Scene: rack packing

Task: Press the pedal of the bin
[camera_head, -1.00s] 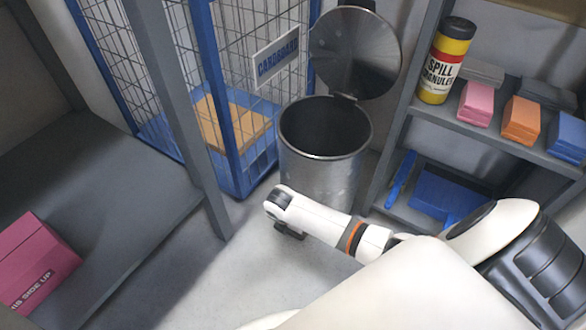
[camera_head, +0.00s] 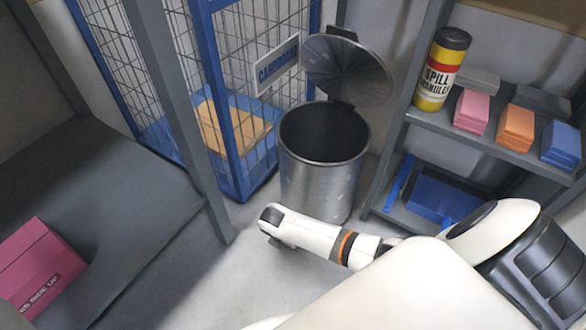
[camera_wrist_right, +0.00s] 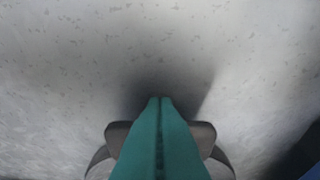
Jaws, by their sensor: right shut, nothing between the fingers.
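The metal bin (camera_head: 318,184) stands upright on the floor beside the blue wire cage. Its round lid (camera_head: 348,72) is raised on the rear hinge, and the inside is dark. I cannot see the pedal; my right arm crosses low in front of the bin. The white end of my right arm (camera_head: 300,232) is near the floor, and its fingers are hidden in the head view. In the right wrist view my right gripper (camera_wrist_right: 160,100) has its teal fingers shut together, empty, against a mottled grey surface. My left gripper is not in view.
A blue wire cage (camera_head: 239,125) with a cardboard sign (camera_head: 277,66) stands left of the bin. A grey shelf (camera_head: 470,130) with a spill granules canister (camera_head: 441,72) and coloured packs is on the right. A pink box (camera_head: 38,268) lies on the left platform. Floor is clear front left.

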